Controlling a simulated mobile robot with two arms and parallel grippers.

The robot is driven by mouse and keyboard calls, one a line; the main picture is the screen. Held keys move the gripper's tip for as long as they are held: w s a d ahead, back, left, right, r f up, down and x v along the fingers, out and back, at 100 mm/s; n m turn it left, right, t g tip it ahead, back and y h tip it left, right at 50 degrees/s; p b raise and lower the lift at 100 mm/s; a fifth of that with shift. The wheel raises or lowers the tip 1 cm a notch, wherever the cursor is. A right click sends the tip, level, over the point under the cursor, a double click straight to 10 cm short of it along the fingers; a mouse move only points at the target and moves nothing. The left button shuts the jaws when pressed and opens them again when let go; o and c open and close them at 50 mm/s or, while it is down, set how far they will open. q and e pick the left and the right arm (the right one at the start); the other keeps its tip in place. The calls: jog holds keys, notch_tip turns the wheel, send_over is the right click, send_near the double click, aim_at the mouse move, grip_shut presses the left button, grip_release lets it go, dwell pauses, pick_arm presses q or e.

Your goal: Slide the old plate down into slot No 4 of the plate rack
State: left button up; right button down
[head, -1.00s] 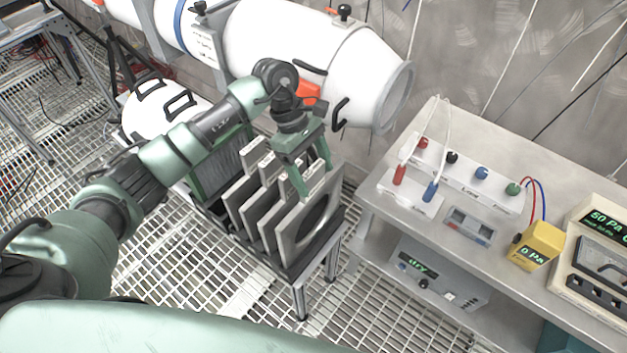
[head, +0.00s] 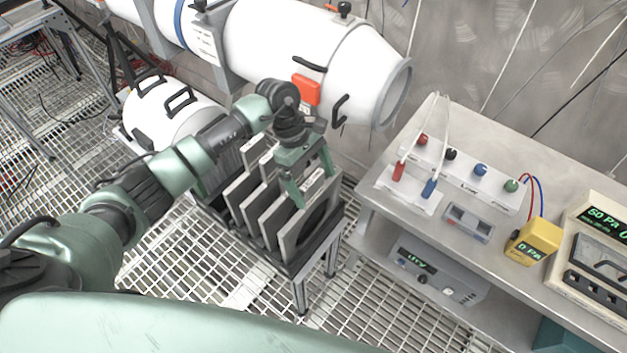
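The plate rack (head: 322,255) stands on a small metal stand left of the bench. The slot numbers cannot be read. My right gripper is out of view.
A white cylindrical vessel (head: 305,55) with an orange box and black handles lies behind the rack. A steel bench (head: 390,215) with meters, leads and a yellow gauge (head: 533,242) stands close on the right. The grated floor in front is free.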

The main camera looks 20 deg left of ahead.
pick_arm(q)
jog(key=shift+r, duration=0.1)
jog(key=shift+r, duration=0.15)
jog(key=b+v, duration=0.4)
jog(key=v, duration=0.7)
jog(key=shift+r, duration=0.4)
jog(key=shift+a+f, duration=0.1)
